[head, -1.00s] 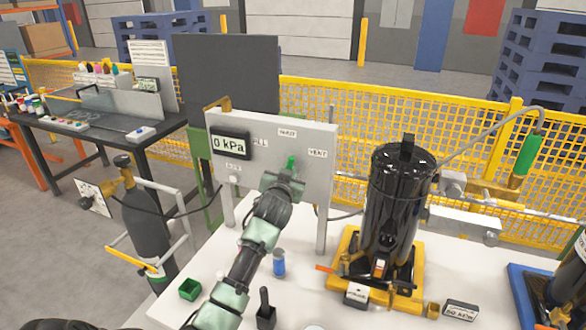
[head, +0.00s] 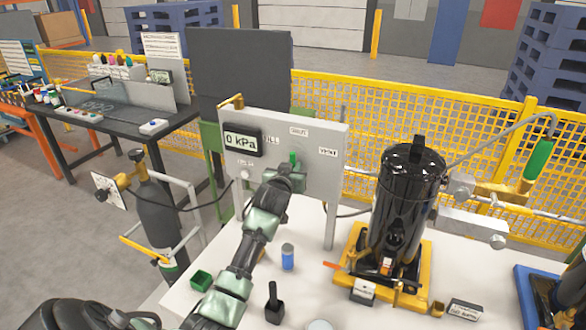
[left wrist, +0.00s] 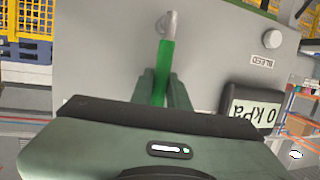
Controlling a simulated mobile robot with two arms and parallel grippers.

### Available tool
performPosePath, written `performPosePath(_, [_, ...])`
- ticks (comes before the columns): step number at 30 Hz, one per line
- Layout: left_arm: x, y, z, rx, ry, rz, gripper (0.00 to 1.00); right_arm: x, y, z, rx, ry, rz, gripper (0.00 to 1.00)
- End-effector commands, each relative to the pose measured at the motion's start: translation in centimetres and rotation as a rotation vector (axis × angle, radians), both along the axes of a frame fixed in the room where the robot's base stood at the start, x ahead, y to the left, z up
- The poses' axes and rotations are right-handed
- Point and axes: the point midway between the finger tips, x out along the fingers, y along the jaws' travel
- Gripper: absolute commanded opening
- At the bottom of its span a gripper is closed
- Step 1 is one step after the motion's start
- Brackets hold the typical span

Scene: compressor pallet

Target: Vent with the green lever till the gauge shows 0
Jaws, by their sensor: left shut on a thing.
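The gauge (head: 241,140) on the grey panel (head: 310,180) reads 0 kPa. It also shows upside down in the left wrist view (left wrist: 256,110). In the left wrist view, the gripper (left wrist: 165,84) is shut on the green lever (left wrist: 165,62), one finger on each side. My right gripper is not in view.
A black tank (head: 408,195) on a yellow base stands right of the panel. A blue can (head: 288,257), a green box (head: 202,280) and a black-handled item (head: 273,305) stand on the white table near my left arm. A dark cylinder (head: 157,215) stands at the left.

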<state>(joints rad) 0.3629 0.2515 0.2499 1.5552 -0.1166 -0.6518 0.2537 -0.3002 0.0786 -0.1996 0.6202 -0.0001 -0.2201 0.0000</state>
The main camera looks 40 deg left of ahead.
Motion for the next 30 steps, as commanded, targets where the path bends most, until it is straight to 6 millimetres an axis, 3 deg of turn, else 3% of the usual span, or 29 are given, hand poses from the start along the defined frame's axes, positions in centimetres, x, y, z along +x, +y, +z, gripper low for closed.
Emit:
performPosePath(1, [0.0,0.0,0.0,0.0,0.0,0.0,0.24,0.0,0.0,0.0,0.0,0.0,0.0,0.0])
performPosePath(3, [0.0,0.0,0.0,0.001,0.0,0.0,0.38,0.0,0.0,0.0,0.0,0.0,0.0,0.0])
performPosePath(14, [-0.3,-0.2,0.0,0.001,-0.001,0.0,0.38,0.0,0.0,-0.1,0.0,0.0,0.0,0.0])
performPosePath(30, [-6.6,-3.0,1.6,0.0,0.0,0.0,0.38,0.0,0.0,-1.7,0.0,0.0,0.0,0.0])
